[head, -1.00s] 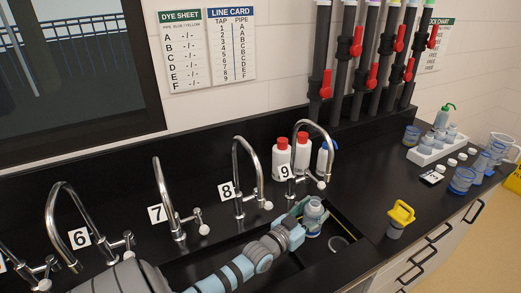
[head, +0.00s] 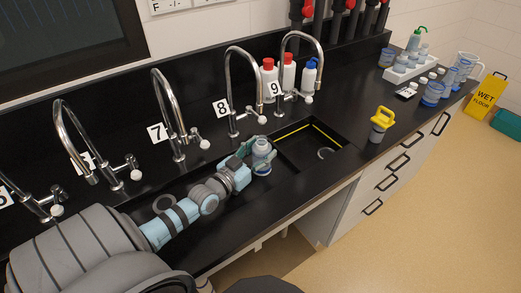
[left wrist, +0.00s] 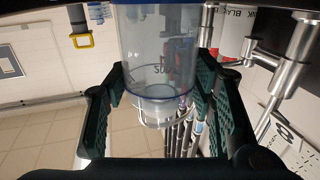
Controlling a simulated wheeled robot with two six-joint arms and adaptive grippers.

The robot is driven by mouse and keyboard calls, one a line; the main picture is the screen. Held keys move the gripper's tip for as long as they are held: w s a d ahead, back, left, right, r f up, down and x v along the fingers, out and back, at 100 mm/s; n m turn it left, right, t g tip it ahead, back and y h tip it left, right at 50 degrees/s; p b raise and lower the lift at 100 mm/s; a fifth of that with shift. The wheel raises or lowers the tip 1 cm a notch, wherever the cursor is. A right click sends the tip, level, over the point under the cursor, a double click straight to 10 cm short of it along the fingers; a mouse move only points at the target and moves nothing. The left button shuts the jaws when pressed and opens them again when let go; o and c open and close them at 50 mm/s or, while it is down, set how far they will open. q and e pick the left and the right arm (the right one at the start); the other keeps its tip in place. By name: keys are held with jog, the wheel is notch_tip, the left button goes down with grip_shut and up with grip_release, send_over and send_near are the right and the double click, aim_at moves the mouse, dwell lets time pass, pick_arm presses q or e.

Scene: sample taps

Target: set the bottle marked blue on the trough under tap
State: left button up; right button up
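My left gripper (head: 250,150) is shut on a clear bottle (head: 262,160) with a blue rim. Tap 9 (head: 283,70) stands to the right, tap 7 (head: 157,110) to the left. My right gripper is not in view.
Red-capped white bottles (head: 288,72) stand behind tap 9. A yellow-handled container (head: 381,124) stands on the counter right of the trough. A white rack (head: 405,70) and several blue-tinted containers (head: 432,93) are farther right.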

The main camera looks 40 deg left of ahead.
pick_arm(q)
jog(key=shift+o, duration=1.2)
jog(key=shift+s+a+r, duration=0.1)
jog(key=shift+s+r, duration=0.1)
jog(key=shift+s, duration=0.1)
jog(key=shift+w, duration=0.2)
jog(key=shift+s+p, duration=0.3)
jog(key=shift+p, duration=0.05)
jog(key=s+p, duration=0.3)
jog(key=s, duration=0.7)
jog(key=shift+s, duration=0.7)
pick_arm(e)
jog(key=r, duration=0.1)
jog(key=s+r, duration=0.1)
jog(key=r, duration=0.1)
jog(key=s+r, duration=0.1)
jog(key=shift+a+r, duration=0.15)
